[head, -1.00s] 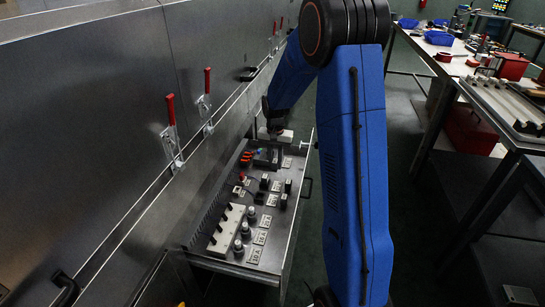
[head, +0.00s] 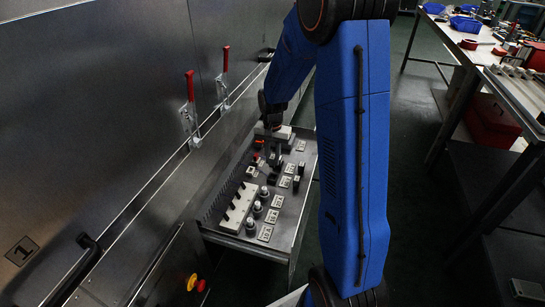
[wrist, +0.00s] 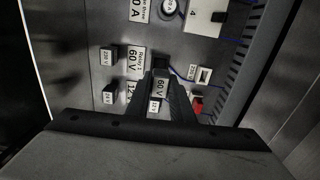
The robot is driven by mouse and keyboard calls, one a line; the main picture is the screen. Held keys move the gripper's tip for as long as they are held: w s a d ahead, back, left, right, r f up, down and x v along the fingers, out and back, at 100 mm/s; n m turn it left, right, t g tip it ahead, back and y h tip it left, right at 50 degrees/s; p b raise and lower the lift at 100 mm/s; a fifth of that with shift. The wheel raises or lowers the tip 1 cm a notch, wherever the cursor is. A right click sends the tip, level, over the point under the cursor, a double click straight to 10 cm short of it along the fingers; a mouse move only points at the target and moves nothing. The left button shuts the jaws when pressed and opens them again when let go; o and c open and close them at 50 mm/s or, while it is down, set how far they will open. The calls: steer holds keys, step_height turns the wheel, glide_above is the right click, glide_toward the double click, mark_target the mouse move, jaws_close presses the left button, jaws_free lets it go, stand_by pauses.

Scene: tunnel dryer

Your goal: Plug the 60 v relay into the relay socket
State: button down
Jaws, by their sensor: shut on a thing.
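My gripper (wrist: 166,92) is shut on the 60 V relay (wrist: 160,88), a small dark block with a white label, in the wrist view. In the head view my gripper (head: 274,154) hangs low over the far part of the metal drawer, among small dark relays; the held relay is not clear there. A plate reading 60 V (wrist: 135,62) lies left of the fingers. The underside of the held relay is hidden.
A 230 V relay (wrist: 108,55) and a 24 V relay (wrist: 109,95) stand to the left. A red part (wrist: 197,105) is close on the right. Round knobs (head: 257,208) and a white switch strip (head: 238,207) fill the drawer's near part. The dryer wall (head: 110,100) rises at left.

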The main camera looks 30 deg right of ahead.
mark_target(273, 156)
steer(key=shift+f, duration=2.55)
steer(key=shift+f, duration=1.15)
steer(key=c, duration=1.5)
jaws_free()
steer(key=shift+r, duration=0.1)
step_height(273, 156, up, 16)
steer(key=shift+r, duration=0.6)
